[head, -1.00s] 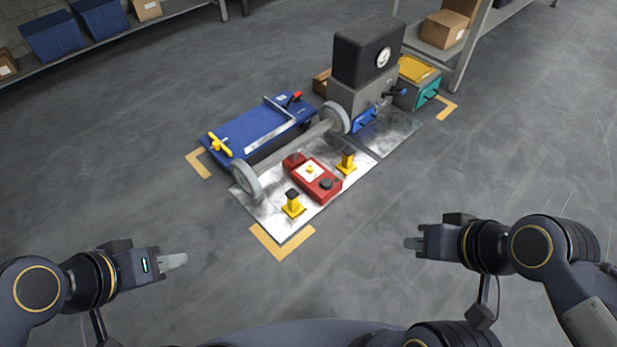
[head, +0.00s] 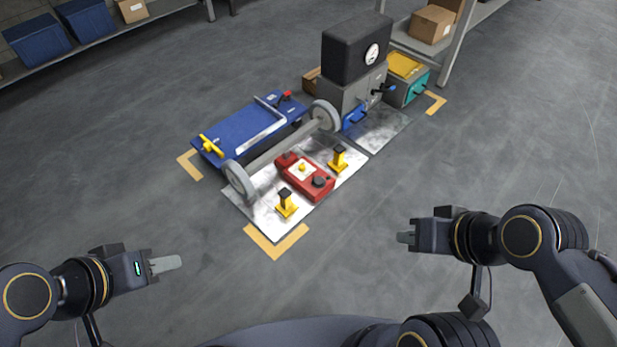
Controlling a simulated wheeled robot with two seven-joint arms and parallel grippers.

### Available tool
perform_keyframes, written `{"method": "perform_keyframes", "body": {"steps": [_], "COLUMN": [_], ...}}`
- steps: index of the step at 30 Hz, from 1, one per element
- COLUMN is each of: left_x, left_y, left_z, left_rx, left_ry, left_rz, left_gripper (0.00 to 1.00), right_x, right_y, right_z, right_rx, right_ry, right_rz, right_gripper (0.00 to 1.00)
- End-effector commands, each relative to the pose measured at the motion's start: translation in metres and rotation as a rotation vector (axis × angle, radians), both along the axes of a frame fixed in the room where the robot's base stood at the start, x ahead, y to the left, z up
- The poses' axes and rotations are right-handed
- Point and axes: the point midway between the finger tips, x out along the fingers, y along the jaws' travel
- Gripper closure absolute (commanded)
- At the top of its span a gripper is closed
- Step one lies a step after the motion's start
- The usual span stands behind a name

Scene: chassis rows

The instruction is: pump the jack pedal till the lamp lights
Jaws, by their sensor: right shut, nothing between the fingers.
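A red jack unit (head: 291,184) lies low on a bright metal plate (head: 266,219), in the middle of the head view. It has a black round part and a small yellow part on a pale panel on top. I cannot tell which part is the pedal or the lamp, or whether any lamp is lit. Two yellow stands with dark tops, a front one (head: 286,208) and a back one (head: 338,160), flank it. My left gripper (head: 166,264) is in front and left of the plate, its finger gap unclear. My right gripper (head: 404,238) is shut and empty, right of the plate. Both are apart from the jack.
An axle with two grey wheels (head: 240,181) lies behind the jack, with a blue creeper board (head: 232,137) beyond. A grey machine with a black box and gauge (head: 350,50) stands behind right, beside a teal bin (head: 407,91). Shelves line the back. The front floor is clear.

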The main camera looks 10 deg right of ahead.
Motion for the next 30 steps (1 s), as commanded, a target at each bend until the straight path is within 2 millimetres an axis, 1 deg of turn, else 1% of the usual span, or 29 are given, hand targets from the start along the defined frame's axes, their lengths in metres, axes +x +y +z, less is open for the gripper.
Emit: {"method": "perform_keyframes", "body": {"steps": [1, 2, 5, 6, 8, 9, 12, 15, 18, 23, 30], "left_x": [0.000, 0.000, 0.000, 0.000, 0.000, 0.000, 0.000, 0.000, 0.000, 0.000, 0.000], "left_y": [0.000, 0.000, 0.000, 0.000, 0.000, 0.000, 0.000, 0.000, 0.000, 0.000, 0.000], "left_z": [0.018, 0.025, 0.058, 0.073, 0.096, 0.112, 0.148, 0.170, 0.177, 0.172, 0.172], "left_rx": [0.000, 0.000, 0.000, 0.000, 0.000, 0.000, 0.000, 0.000, 0.000, 0.000, 0.000], "left_ry": [0.000, -0.001, -0.001, -0.001, -0.001, -0.001, -0.001, -0.001, -0.001, 0.000, 0.000], "left_rz": [0.000, 0.000, 0.000, 0.000, 0.000, 0.000, 0.000, 0.000, 0.000, 0.000, 0.000], "left_gripper": [0.64, 0.64, 0.64, 0.64, 0.64, 0.64, 0.64, 0.64, 0.64, 0.64, 0.64], "right_x": [0.000, 0.000, 0.000, 0.000, 0.000, 0.000, 0.000, 0.000, 0.000, 0.000, 0.000], "right_y": [0.000, 0.000, 0.000, 0.000, 0.000, 0.000, 0.000, 0.000, 0.000, 0.000, 0.000], "right_z": [0.018, 0.025, 0.058, 0.073, 0.096, 0.112, 0.148, 0.170, 0.177, 0.172, 0.172], "right_rx": [0.000, 0.000, 0.000, 0.000, 0.000, 0.000, 0.000, 0.000, 0.000, 0.000, 0.000], "right_ry": [0.000, 0.000, -0.001, -0.001, -0.001, -0.001, -0.001, -0.001, -0.001, 0.000, 0.000], "right_rz": [0.000, 0.000, 0.000, 0.000, 0.000, 0.000, 0.000, 0.000, 0.000, 0.000, 0.000], "right_gripper": [1.00, 1.00, 1.00, 1.00, 1.00, 1.00, 1.00, 1.00, 1.00, 1.00, 1.00]}}
